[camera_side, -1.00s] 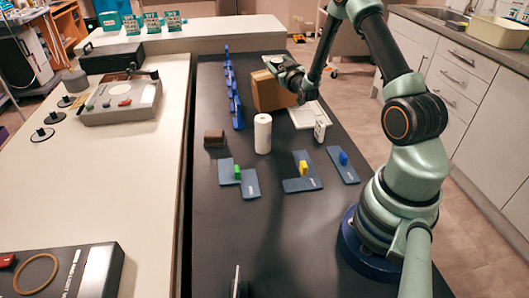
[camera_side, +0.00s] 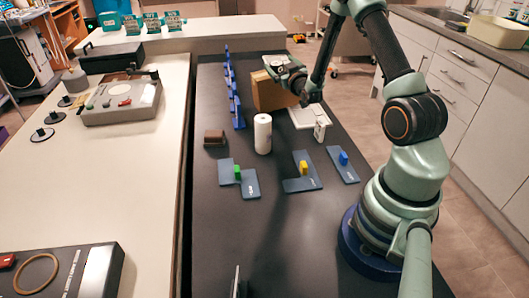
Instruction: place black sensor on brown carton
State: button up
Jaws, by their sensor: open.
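The brown carton (camera_side: 267,94) stands upright on the dark table, towards its far end. My gripper (camera_side: 276,66) is at the carton's top edge, at the end of my arm, which reaches in from the right. Its jaws are open, though the fingertips are small and partly lost against the carton. I cannot make out the black sensor clearly; any small dark thing at the carton's top is not separable from my gripper and wrist.
A white cylinder (camera_side: 263,134) and a dark brown block (camera_side: 214,138) stand nearer. A white tray (camera_side: 306,116) and small white bottle (camera_side: 320,130) are right of the carton. A blue rack (camera_side: 234,100) runs along its left. Blue plates carry green, yellow and blue pieces.

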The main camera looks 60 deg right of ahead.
jog(key=v, duration=1)
jog(key=w+a+r+n+g+y, duration=0.1)
jog(key=w+a+r+g+y, duration=0.15)
jog(key=a, duration=0.45)
jog(key=w+a+r+n+g+y, duration=0.1)
jog(key=w+a+r+y, duration=0.25)
jog(key=a, duration=0.25)
jog(key=s+a+r+n+g+y, duration=0.1)
jog(key=s+a+r+g+y, duration=0.1)
jog(key=s+a, duration=0.5)
jog(key=s+a+r+n+g+y, duration=0.1)
jog(key=s+a+r+g+y, duration=0.1)
jog(key=s+a, duration=0.5)
jog(key=shift+s+a+r+g+y, duration=0.2)
jog(key=shift+s+r+g+y, duration=0.15)
jog(key=shift+s+g, duration=0.55)
